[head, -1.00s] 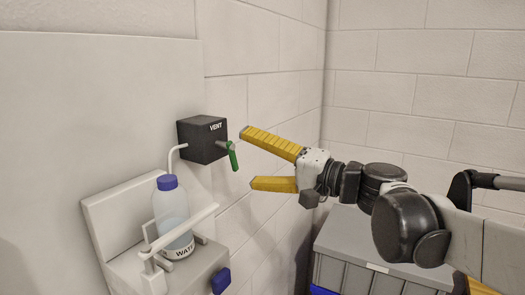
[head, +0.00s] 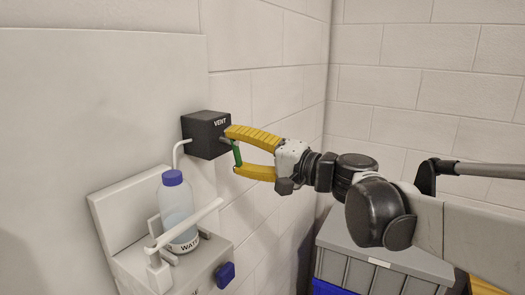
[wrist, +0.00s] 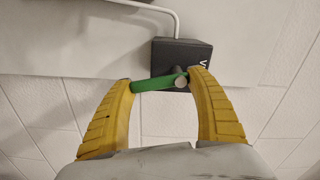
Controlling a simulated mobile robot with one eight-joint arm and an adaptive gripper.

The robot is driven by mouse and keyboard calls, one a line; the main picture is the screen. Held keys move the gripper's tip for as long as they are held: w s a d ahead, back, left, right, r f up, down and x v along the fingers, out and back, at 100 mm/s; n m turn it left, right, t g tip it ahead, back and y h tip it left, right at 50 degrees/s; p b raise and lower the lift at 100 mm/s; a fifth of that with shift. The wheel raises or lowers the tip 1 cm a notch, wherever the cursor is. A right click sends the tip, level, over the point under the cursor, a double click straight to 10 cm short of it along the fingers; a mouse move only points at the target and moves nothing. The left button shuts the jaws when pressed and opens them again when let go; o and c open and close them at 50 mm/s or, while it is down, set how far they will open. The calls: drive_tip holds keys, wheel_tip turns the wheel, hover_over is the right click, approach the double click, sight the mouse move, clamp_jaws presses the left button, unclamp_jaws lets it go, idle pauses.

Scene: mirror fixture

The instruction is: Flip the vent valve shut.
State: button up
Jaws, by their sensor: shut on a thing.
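The black vent box (head: 203,137), marked VENT, is fixed to the wall panel. Its green valve lever (head: 237,153) hangs down from a grey pivot on the box's right side, slightly tilted. My gripper (head: 232,150) is shut on the lever, with the upper finger near the pivot end and the lower finger at the free end. In the wrist view the green lever (wrist: 152,84) spans between the two yellow fingers, and the round grey pivot (wrist: 181,82) sits by the right finger. The fingers hide the lever's ends.
A water bottle (head: 178,210) with a blue cap stands on a white bracket below the box, with a white bar (head: 190,222) in front. A white tube (head: 176,153) runs into the box. A grey bin (head: 385,262) stands at the lower right.

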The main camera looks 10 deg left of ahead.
drive_tip(key=m, duration=0.3)
drive_tip(key=shift+s+a+f+b, duration=0.1)
drive_tip(key=shift+s+f+b, duration=0.05)
drive_tip(key=shift+s+b, duration=0.25)
drive_tip(key=o, duration=1.2)
drive_tip(key=v, duration=1.2)
drive_tip(key=shift+f, duration=0.1)
